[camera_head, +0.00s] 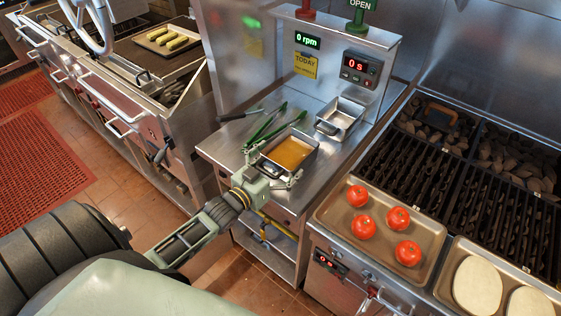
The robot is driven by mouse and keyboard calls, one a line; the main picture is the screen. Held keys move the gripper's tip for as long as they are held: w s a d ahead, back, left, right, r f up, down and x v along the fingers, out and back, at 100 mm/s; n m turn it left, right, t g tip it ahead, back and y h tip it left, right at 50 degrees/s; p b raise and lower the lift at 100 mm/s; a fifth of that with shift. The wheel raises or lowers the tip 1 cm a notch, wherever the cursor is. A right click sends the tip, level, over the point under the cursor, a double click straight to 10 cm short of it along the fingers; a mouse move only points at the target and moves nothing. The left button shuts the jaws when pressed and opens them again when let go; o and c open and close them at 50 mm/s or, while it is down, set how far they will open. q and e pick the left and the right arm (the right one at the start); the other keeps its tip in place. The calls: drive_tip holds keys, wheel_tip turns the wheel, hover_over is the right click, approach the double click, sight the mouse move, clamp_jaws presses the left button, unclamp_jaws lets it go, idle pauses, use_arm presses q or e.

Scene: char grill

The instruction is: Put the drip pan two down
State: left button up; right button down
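A rectangular metal pan holding brown-amber liquid (290,153) sits on the steel counter, near its front edge. An empty, smaller-looking metal pan (342,117) stands behind it to the right. I cannot tell from labels which is the drip pan. My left gripper (275,170) is at the near end of the liquid-filled pan. Its fingers look spread apart along that end, and the pan's near wall is partly hidden by them. Whether they touch the pan is unclear. My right gripper is not in view.
Green-handled tongs (263,127) and a dark-handled tool (240,115) lie left of the pan. A tray of tomatoes (325,216) stands on the right, in front of the grill (437,170). The counter's front left corner is bare.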

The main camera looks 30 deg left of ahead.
use_arm(q)
drive_tip(key=shift+s, duration=0.1)
idle(0.3)
drive_tip(key=s+b, duration=0.2)
drive_tip(key=s, duration=0.9)
drive_tip(key=shift+s+a+r, duration=0.4)
drive_tip(key=shift+a+r, duration=0.05)
drive_tip(key=s+f+n+g+y, duration=0.1)
drive_tip(key=s+f+g, duration=0.35)
drive_tip(key=f, duration=1.05)
drive_tip(key=s+f+g+y, duration=0.1)
drive_tip(key=s+f+g, duration=0.3)
drive_tip(key=f, duration=1)
drive_tip(key=s+d+f+m+g, duration=0.1)
drive_tip(key=s+d+f+g, duration=0.3)
drive_tip(key=s+f, duration=0.6)
drive_tip(key=s+d+f+m+g, duration=0.1)
drive_tip(key=s+d+f+g, duration=0.3)
drive_tip(key=s, duration=1.2)
drive_tip(key=d+f, duration=0.4)
drive_tip(key=f, duration=0.2)
drive_tip(key=shift+s+f+m, duration=0.3)
drive_tip(key=shift+f, duration=0.1)
